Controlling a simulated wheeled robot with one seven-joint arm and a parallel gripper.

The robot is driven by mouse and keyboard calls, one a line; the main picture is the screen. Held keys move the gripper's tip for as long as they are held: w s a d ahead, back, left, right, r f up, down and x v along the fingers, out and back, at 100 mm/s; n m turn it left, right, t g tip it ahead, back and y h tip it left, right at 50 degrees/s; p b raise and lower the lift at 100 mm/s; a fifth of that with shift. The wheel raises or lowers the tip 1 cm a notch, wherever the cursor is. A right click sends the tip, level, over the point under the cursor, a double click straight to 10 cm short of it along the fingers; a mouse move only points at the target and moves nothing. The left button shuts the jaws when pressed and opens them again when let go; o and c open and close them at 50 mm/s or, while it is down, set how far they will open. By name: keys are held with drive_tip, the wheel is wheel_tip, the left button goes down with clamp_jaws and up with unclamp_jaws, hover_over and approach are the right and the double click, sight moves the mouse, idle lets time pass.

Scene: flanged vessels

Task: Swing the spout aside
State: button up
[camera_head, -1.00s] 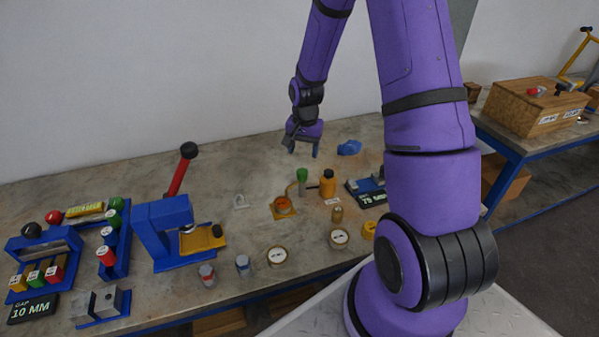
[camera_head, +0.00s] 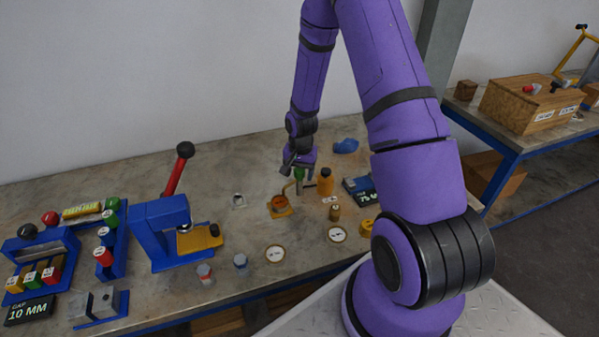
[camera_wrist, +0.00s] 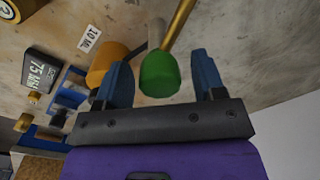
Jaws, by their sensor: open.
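An orange bottle (camera_head: 325,181) stands close to the right of the spout; in the wrist view the bottle (camera_wrist: 104,64) is beside the left finger. A blue press (camera_head: 162,232) stands left. Bench between press and cup is mostly clear.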

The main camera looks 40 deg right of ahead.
clamp_jaws()
drive_tip(key=shift+m, duration=0.3)
drive_tip(key=m, duration=0.3)
drive_tip(key=shift+m, duration=0.3)
drive_tip(key=m, duration=0.4)
drive_tip(key=shift+m, duration=0.3)
drive_tip(key=m, duration=0.4)
drive_tip(key=shift+m, duration=1.8)
